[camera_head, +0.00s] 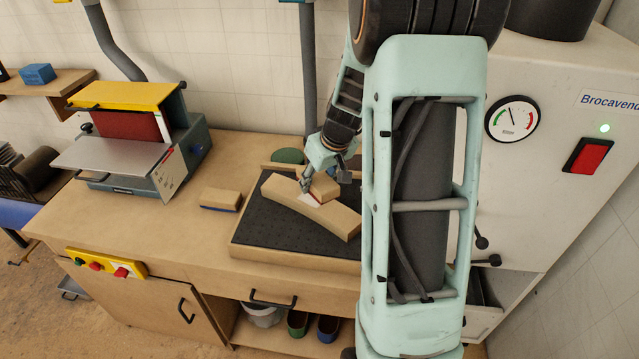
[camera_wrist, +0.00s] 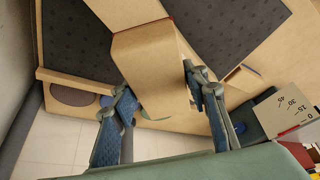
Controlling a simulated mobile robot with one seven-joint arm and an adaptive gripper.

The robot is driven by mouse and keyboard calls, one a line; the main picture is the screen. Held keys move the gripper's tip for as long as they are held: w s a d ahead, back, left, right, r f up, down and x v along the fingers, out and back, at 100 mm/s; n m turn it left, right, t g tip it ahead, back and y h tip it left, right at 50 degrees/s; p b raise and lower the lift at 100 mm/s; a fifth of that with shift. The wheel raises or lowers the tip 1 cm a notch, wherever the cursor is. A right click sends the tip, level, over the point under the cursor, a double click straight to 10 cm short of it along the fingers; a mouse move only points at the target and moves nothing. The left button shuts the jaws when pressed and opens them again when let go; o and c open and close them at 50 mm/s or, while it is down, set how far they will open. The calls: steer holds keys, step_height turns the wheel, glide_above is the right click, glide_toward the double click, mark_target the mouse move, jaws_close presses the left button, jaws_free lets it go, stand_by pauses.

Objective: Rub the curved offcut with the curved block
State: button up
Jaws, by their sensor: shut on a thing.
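The curved offcut (camera_head: 325,215) is a pale wooden arc lying on a dark dotted mat (camera_head: 265,225) in a shallow wooden tray. My gripper (camera_head: 312,183) is over the offcut's middle, shut on the curved block (camera_head: 322,186), a wooden block with a reddish and white lower edge. The block appears to be at the offcut's back edge; whether they touch is hard to tell. In the wrist view, the block (camera_wrist: 155,70) sits between my two fingers, and part of the offcut (camera_wrist: 122,11) shows beyond it. My arm hides the tray's right end.
A second block with a blue underside (camera_head: 220,200) lies on the bench left of the tray. A yellow-topped sander (camera_head: 130,135) stands at the back left. A round green thing (camera_head: 287,156) is behind the tray. A white cabinet (camera_head: 550,130) stands at the right.

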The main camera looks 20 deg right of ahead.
mark_target(315, 175)
steer(key=shift+r+p, duration=0.85)
steer(key=shift+r, duration=0.8)
